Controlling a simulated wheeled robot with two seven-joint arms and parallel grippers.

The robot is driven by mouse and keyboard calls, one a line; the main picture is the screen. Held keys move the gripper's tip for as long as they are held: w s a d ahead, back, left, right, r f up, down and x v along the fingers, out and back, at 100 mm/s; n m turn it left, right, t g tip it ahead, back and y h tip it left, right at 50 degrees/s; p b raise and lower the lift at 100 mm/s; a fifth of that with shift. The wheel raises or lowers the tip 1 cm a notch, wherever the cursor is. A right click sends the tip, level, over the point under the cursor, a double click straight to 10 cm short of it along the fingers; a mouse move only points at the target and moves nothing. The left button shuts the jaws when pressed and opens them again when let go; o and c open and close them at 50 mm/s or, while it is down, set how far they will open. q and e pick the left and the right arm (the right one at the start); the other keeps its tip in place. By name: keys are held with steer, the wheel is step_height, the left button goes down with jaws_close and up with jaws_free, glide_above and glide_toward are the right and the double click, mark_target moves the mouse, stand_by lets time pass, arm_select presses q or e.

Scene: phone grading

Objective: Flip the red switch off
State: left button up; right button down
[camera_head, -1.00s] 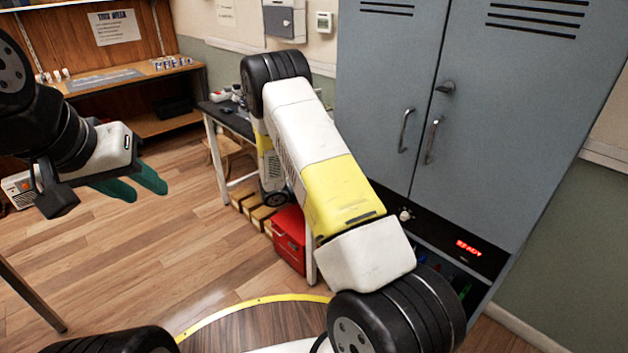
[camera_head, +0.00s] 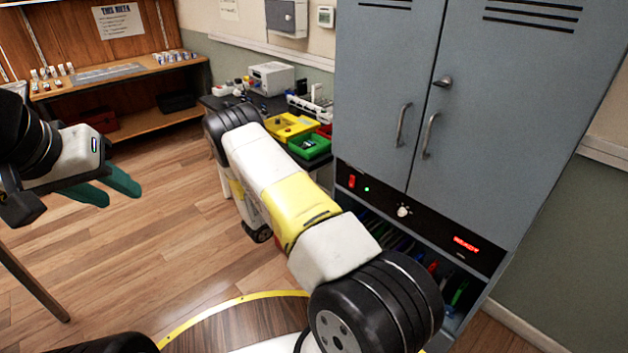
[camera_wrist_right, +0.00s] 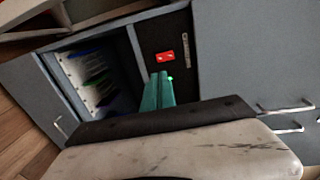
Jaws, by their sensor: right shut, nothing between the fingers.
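The red switch (camera_head: 351,181) is a small upright rocker at the left end of the black panel (camera_head: 425,214) under the grey cabinet doors. It also shows in the right wrist view (camera_wrist_right: 165,56); its rocker position is too small to tell. My right gripper (camera_wrist_right: 159,78) is shut and empty, its teal fingertips pointing at the panel just below the switch in that picture. Contact cannot be told. In the head view my right gripper is hidden behind its arm. My left gripper (camera_head: 105,190) is open and empty at the left, far from the cabinet.
A green light (camera_head: 366,189) and a white knob (camera_head: 403,211) sit right of the switch. A red READY display (camera_head: 466,243) is further right. Below is an open rack (camera_head: 400,243) with coloured items. A bench with yellow (camera_head: 291,127) and green trays (camera_head: 309,146) stands left of the cabinet.

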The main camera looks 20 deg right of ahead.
mark_target(351, 185)
steer(key=x, duration=1.3)
steer(key=shift+s+d, duration=0.1)
steer(key=shift+d+h, duration=0.25)
steer(key=shift+h, duration=0.15)
steer(key=f+v, duration=0.3)
steer(key=v, duration=1.1)
steer(key=shift+f, duration=0.2)
steer(key=shift+a, duration=0.1)
